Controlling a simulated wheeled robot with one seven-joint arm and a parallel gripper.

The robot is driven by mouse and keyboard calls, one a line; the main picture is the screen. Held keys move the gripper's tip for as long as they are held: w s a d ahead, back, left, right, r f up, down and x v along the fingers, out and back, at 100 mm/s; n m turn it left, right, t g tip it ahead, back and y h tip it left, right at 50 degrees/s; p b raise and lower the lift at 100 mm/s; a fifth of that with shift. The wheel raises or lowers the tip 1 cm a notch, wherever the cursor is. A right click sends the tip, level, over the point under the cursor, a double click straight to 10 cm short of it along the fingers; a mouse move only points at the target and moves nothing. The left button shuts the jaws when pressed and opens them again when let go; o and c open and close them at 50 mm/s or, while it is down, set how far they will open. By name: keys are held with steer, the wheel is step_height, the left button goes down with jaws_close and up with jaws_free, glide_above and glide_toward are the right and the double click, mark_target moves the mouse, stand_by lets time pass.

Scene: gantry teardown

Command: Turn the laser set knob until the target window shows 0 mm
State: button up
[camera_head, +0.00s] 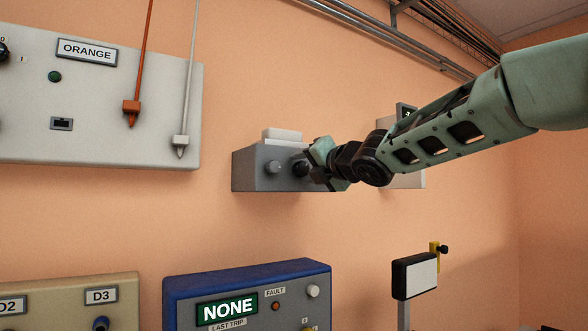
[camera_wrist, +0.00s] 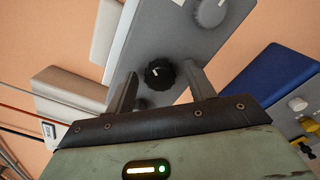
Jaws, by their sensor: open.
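A grey box (camera_head: 258,172) on the wall carries a light grey knob (camera_head: 274,167) and a black knob (camera_head: 300,168). In the wrist view the black knob (camera_wrist: 160,73) has a white pointer mark and sits between the two open fingers of my gripper (camera_wrist: 160,80), with gaps visible on both sides. The light grey knob (camera_wrist: 211,11) is beyond the right finger. In the head view my gripper (camera_head: 312,168) is at the box's front and covers its right part. I cannot read which knob is the laser set knob. No target window reading is legible.
A panel with a small dark display (camera_head: 405,111) is partly hidden behind my arm. The ORANGE panel (camera_head: 180,90) with hanging cables is at left. A blue-framed box reading NONE (camera_head: 228,307) is below. A white-faced plate (camera_head: 421,279) stands lower right.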

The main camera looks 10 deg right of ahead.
steer(key=shift+w+a, duration=0.1)
steer(key=shift+w, duration=0.15)
steer(key=shift+c, duration=0.3)
steer(key=c, duration=0.9)
